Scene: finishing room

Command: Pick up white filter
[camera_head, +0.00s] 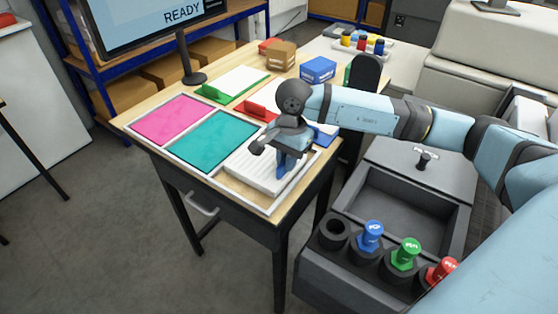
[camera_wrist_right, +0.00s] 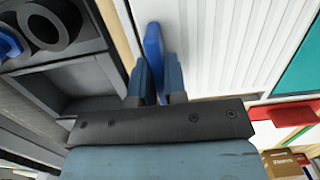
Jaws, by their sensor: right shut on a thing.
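The white filter (camera_head: 250,174) is a ribbed white panel at the front right of the worktable, partly hidden by my right gripper. In the right wrist view the white filter (camera_wrist_right: 235,45) fills the upper middle, with a blue tab (camera_wrist_right: 153,45) at its edge. My right gripper (camera_head: 283,172) points down at the filter's right side. In the wrist view its blue-grey fingers (camera_wrist_right: 160,80) are shut on the blue tab. I cannot tell whether the filter is clear of its frame. My left gripper is not in view.
A pink panel (camera_head: 172,118) and a teal panel (camera_head: 212,141) lie left of the filter. Red and green holders, a blue box (camera_head: 318,69) and a monitor (camera_head: 150,20) stand behind. A grey bin (camera_head: 405,200) with blue, green and red knobs is at the right.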

